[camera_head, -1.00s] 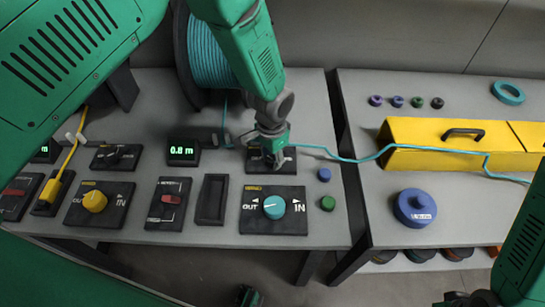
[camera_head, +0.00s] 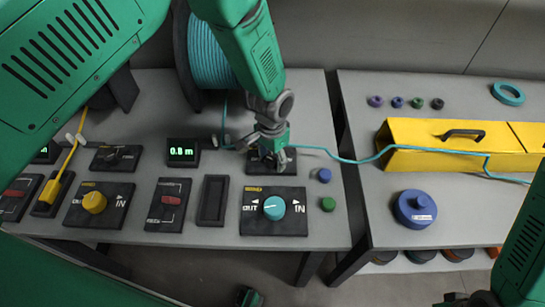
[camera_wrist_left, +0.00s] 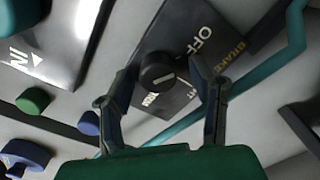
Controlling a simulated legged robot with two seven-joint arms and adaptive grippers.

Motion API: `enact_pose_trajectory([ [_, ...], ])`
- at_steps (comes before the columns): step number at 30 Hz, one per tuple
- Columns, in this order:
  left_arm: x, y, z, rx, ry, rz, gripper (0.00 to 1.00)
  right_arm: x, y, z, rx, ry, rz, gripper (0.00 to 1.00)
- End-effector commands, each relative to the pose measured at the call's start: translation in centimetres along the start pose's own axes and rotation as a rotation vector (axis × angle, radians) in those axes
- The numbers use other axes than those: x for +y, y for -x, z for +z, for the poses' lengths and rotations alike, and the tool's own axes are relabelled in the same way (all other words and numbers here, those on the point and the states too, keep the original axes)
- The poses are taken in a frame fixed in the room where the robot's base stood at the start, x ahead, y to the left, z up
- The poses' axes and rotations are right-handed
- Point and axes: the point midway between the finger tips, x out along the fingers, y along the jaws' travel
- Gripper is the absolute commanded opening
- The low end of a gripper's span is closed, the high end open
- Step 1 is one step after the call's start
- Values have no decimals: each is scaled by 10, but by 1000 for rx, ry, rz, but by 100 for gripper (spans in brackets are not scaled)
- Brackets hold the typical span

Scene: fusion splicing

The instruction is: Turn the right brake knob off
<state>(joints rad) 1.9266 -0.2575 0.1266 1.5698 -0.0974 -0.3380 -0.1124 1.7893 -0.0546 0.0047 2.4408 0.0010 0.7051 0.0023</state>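The right brake panel (camera_head: 287,168) is a dark plate behind the teal IN/OUT dial, partly hidden by my left gripper (camera_head: 270,160). The left wrist view shows the panel (camera_wrist_left: 185,45) with "OFF" and "BRAKE" lettering and a round black knob (camera_wrist_left: 157,72) with a pale mark. My left gripper (camera_wrist_left: 158,75) is open, one finger on each side of the knob in this view. Whether the fingers touch it I cannot tell. My right gripper (camera_head: 472,299) shows only partly at the bottom right edge, away from the panel.
The teal dial (camera_head: 274,207) sits in front of the brake panel, with blue (camera_head: 324,175) and green (camera_head: 327,203) buttons at right. A teal cable (camera_head: 345,159) runs from the spool (camera_head: 208,55) past my gripper to the yellow box (camera_head: 400,160). A black tray (camera_head: 212,200) lies left.

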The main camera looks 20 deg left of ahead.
Motion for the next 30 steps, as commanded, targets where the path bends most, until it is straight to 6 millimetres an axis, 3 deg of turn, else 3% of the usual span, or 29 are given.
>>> enact_pose_trajectory([
  [8,0,6,1,-2,-1,1,49,0,1,3,3,0,0,40],
  [21,0,92,-1,0,-1,0,49,0,1,2,3,0,0,40],
  [30,0,118,-1,-3,0,1,49,0,1,2,3,0,0,40],
])
